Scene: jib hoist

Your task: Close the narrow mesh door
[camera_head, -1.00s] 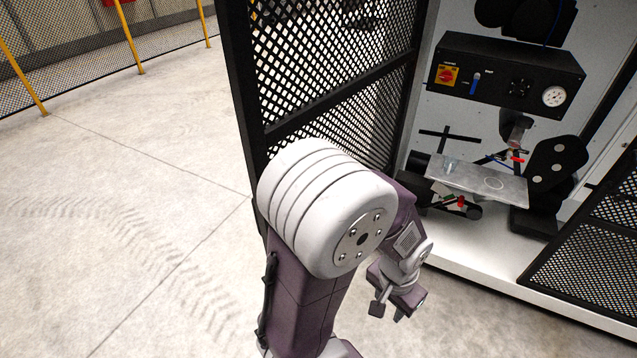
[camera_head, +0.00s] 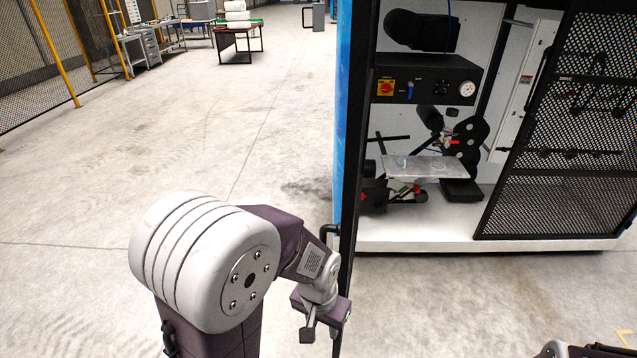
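The left door (camera_head: 347,150) of the cabinet stands swung out and shows almost edge-on as a thin dark upright strip. A black handle (camera_head: 326,234) sticks out on its left side. The right mesh door (camera_head: 560,140) is also open, with its mesh facing me. I cannot tell from this angle which door is narrower. My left gripper (camera_head: 322,338) is low beside the left door's lower end, its fingers apart and nothing between them. I cannot tell whether it touches the door. My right gripper is not visible; only a bit of my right arm shows at the bottom right.
The cabinet's white floor (camera_head: 425,228) is a low raised edge. Inside are a black control box (camera_head: 440,80), a grey plate (camera_head: 425,167) and dark machinery. Open concrete floor (camera_head: 200,130) lies to the left. Benches (camera_head: 237,40) and a yellow-post fence stand far back.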

